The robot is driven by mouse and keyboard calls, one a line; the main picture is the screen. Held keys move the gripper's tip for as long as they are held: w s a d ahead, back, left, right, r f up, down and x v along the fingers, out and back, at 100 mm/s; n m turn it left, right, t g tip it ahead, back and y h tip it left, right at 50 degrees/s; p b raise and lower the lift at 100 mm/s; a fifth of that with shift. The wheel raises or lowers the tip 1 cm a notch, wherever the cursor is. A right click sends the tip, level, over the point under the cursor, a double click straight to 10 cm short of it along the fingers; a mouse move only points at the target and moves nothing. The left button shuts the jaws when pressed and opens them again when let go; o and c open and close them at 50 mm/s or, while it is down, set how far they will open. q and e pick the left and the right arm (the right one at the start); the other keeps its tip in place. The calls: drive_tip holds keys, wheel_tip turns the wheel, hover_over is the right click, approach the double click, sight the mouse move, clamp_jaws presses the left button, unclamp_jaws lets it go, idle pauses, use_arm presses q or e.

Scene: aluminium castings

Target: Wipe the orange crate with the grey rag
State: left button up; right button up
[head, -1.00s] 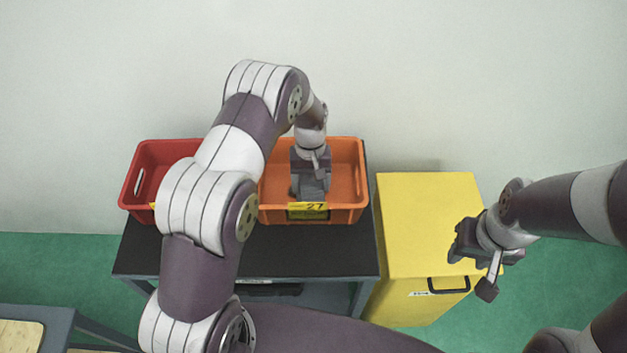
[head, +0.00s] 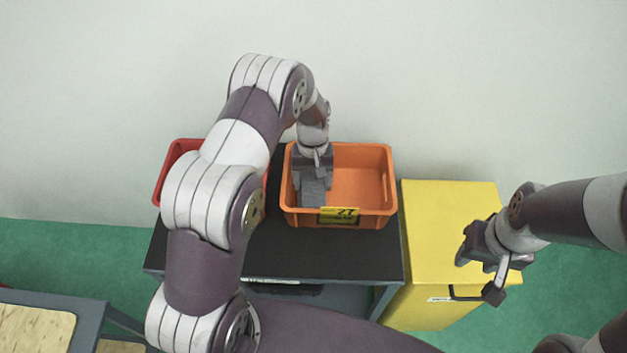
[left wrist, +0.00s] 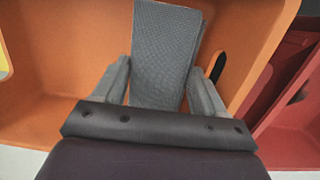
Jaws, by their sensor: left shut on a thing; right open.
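The orange crate (head: 362,180) stands on the dark tabletop, with a yellow label on its front wall. My left gripper (head: 312,178) reaches down into the left part of the crate. It is shut on the grey rag (head: 313,193), which shows as a folded textured cloth between the fingers in the left wrist view (left wrist: 165,55). The rag is inside the crate near its front left; whether it touches the floor or wall I cannot tell. My right gripper (head: 470,250) is open and empty above the yellow cabinet.
A red crate (head: 176,168) stands left of the orange one, partly hidden by my left arm. Both are on a black-topped table (head: 330,255) against a pale wall. A yellow cabinet (head: 435,215) with a dark handle stands to the right. Another table (head: 35,335) is at lower left.

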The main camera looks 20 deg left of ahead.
use_arm(q)
drive_tip(key=shift+r+p, duration=0.3)
drive_tip(key=shift+r, duration=0.4)
wheel_tip(320, 180, up, 2)
drive_tip(key=shift+a+r+p, duration=0.1)
drive_tip(key=shift+p, duration=0.85)
drive_tip(key=shift+r+p, duration=0.6)
drive_tip(key=shift+r, duration=0.25)
